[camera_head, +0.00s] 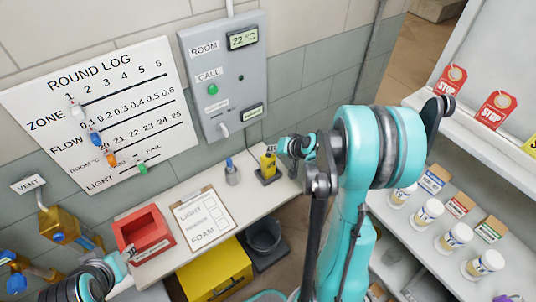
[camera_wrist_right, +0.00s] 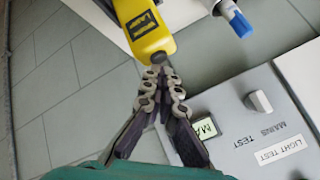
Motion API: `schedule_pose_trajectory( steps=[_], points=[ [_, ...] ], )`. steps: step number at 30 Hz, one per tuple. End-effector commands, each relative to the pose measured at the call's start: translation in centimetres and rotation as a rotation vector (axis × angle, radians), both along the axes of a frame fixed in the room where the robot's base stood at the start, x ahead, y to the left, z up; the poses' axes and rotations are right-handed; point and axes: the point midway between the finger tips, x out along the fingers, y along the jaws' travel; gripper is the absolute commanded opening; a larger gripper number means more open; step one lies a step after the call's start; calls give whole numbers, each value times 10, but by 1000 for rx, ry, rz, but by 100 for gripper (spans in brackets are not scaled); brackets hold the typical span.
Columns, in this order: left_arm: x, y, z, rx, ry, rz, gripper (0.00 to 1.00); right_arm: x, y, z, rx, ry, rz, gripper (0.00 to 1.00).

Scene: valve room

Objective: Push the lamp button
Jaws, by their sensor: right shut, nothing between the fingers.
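A grey wall panel (camera_head: 218,75) carries a ROOM display, a green CALL button (camera_head: 212,89), a small dark round spot beside it, and a white switch (camera_head: 223,130) at the bottom. In the right wrist view the panel's lower part shows the white switch (camera_wrist_right: 259,102), MAINS TEST and LIGHT TEST lettering and a small display (camera_wrist_right: 205,128).
A yellow handheld device (camera_head: 268,165) stands on the bench close to my right gripper, with a blue-capped pen (camera_head: 230,163) beside it. Shelves with several jars (camera_head: 456,237) stand right.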

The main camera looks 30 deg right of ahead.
Motion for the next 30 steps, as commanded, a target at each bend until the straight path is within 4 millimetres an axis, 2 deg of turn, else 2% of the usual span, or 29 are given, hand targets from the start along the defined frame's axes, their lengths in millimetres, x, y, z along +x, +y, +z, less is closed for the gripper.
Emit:
schedule_pose_trajectory(
  steps=[11,19,30],
  points=[
    [0,0,-1,0,0,0,40,0,0,-1,0,0,0,0],
    [0,0,-11,0,0,0,40,0,0,-10,0,0,0,0],
    [0,0,-10,0,0,0,40,0,0,-8,0,1,1,0]
  ],
)
